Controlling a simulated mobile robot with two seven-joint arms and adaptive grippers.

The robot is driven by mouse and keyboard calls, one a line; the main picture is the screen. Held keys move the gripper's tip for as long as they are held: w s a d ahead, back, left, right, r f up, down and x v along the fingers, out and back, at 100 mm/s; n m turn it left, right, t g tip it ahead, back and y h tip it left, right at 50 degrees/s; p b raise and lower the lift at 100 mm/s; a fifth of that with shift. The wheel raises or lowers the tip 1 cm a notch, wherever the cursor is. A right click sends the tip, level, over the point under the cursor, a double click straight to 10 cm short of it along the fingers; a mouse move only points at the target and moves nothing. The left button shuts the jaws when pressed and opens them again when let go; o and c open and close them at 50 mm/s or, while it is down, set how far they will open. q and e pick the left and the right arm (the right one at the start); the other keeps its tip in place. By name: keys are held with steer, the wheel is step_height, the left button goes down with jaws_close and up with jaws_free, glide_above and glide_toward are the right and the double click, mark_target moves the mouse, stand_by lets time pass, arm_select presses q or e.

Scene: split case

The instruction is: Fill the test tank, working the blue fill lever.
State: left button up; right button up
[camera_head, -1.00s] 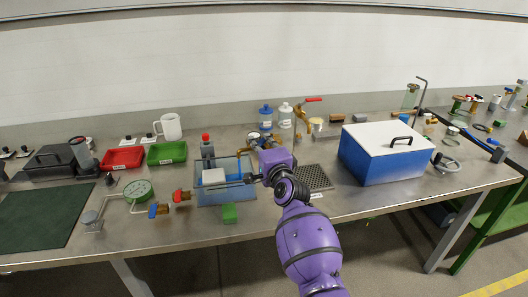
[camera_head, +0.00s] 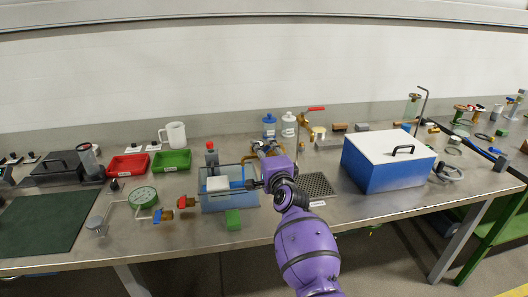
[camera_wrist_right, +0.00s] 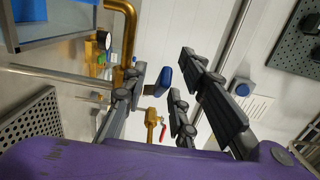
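The clear test tank (camera_head: 228,202) stands on the bench, with a pale block (camera_head: 217,184) at its left side and blue inside. My right gripper (camera_head: 254,185) is at the tank's right rim in the head view, mostly hidden behind its own purple wrist. In the right wrist view the gripper (camera_wrist_right: 168,92) is open. The blue lever (camera_wrist_right: 162,76) shows between its fingers, next to a bent brass pipe (camera_wrist_right: 124,30); I cannot tell whether a finger touches it. The lever is not clear in the head view. My left gripper is not in view.
A perforated plate (camera_head: 317,186) and a blue case with white lid (camera_head: 386,170) are to the right. A red-handled tap (camera_head: 316,109) stands behind.

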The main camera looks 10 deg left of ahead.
steer(key=v, duration=1.2)
stand_by(6.8)
